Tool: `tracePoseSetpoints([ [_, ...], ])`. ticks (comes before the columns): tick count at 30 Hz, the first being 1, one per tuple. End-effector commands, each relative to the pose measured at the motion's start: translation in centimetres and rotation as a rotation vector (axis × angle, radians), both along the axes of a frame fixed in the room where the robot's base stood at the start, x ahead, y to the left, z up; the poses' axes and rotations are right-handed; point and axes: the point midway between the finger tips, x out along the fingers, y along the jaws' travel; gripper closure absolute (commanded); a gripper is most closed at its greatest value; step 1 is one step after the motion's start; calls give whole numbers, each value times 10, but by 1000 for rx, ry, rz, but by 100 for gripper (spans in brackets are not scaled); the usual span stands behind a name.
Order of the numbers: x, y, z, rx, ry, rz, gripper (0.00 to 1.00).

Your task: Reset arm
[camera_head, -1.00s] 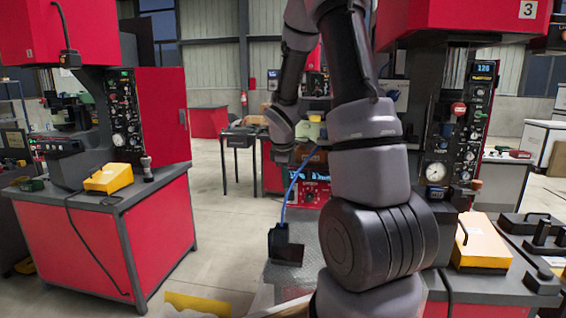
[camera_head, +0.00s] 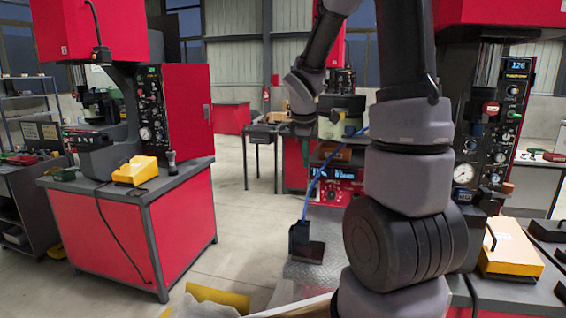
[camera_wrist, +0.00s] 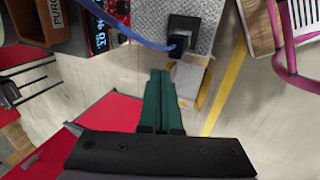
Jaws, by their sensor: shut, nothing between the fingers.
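My gripper (camera_wrist: 160,74) shows in the wrist view as two green fingers lying side by side, shut, with nothing between them. Its tips point toward a box and a black pedal on the floor, apart from both as far as I can tell. In the head view my arm stands tall right of centre, folded over at the top, with its far end hanging near the middle of the picture. The fingers are too small to make out there.
A red machine bench (camera_head: 135,235) with a yellow box (camera_head: 135,171) stands at left. Another machine (camera_head: 490,110) stands close behind my arm at right, with a yellow-and-white box (camera_head: 510,248). A black pedal (camera_head: 305,247) with a blue cable lies on the floor mat. Open floor lies left of centre.

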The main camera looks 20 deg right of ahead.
Motion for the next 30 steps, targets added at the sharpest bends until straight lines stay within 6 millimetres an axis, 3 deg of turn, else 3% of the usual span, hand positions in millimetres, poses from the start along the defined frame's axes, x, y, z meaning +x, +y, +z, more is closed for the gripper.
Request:
tracePoseSetpoints([
  [5,-3,1,6,10,-13,-23,100],
  [8,-14,6,23,50,-52,-109,100],
  [15,-76,33,92,299,-211,-521,100],
  [19,-116,52,120,475,-271,-746,100],
  [24,-162,74,145,700,-304,-986,100],
  [30,-191,90,156,855,-298,-1135,100],
])
